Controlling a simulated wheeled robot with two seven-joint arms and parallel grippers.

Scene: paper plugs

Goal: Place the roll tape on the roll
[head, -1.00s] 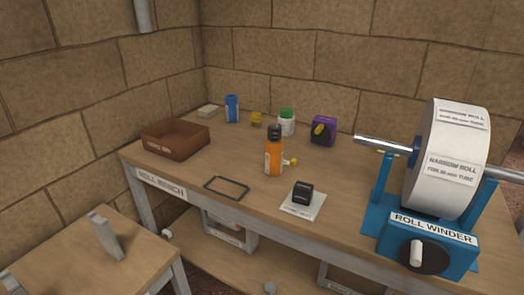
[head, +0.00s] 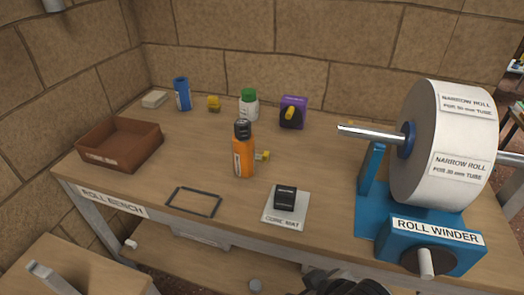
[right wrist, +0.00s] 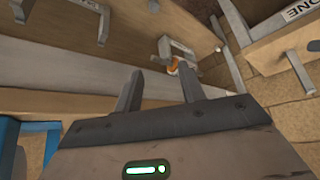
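The large white roll (head: 430,140) sits on the bar of the blue roll winder (head: 395,235) at the right of the bench. Its labels read NARROW ROLL. I cannot tell for sure which thing is the roll tape. A purple block with a yellow part (head: 293,112) stands at the back of the bench, and a small black block (head: 285,198) lies on a white mat (head: 272,216). My right gripper shows in the right wrist view (right wrist: 160,88) with its fingers apart and nothing between them. A dark part of my right arm shows at the head view's bottom edge. My left gripper is out of view.
An orange bottle (head: 243,156) stands mid-bench with a small yellow piece beside it. A dark frame (head: 194,202) lies at the front.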

